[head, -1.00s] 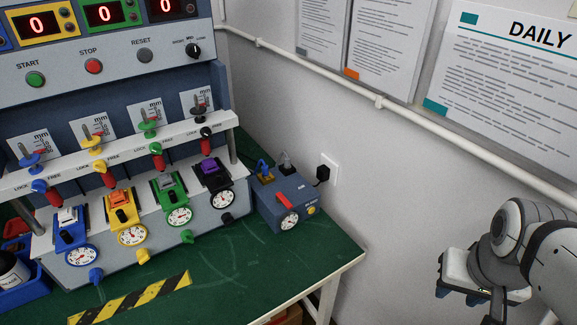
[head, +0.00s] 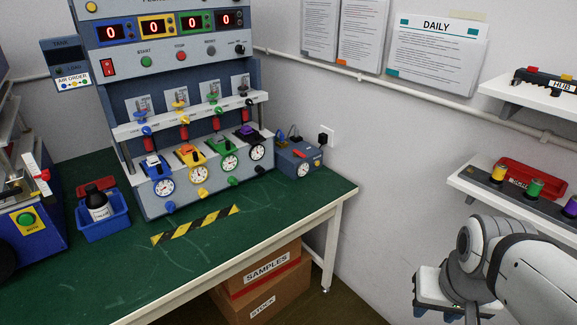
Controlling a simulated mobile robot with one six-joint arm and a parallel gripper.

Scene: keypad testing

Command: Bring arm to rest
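My arm (head: 505,262) is folded at the lower right of the head view, in front of the wall and clear of the green bench. My gripper (head: 436,308) hangs at its end, a white body with blue parts near the picture's bottom edge. It is seen from behind, and I cannot tell how far apart its fingers are. I see nothing held in it. The test machine (head: 185,75) stands on the bench to the left, well apart from the gripper, with several red displays at 0.
The green bench (head: 110,270) carries a blue bin (head: 104,228) with a dark bottle and a blue-grey box (head: 300,160). Wall shelves (head: 470,185) are close above my arm at the right. Cardboard boxes (head: 265,285) sit under the bench. Floor shows right of them.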

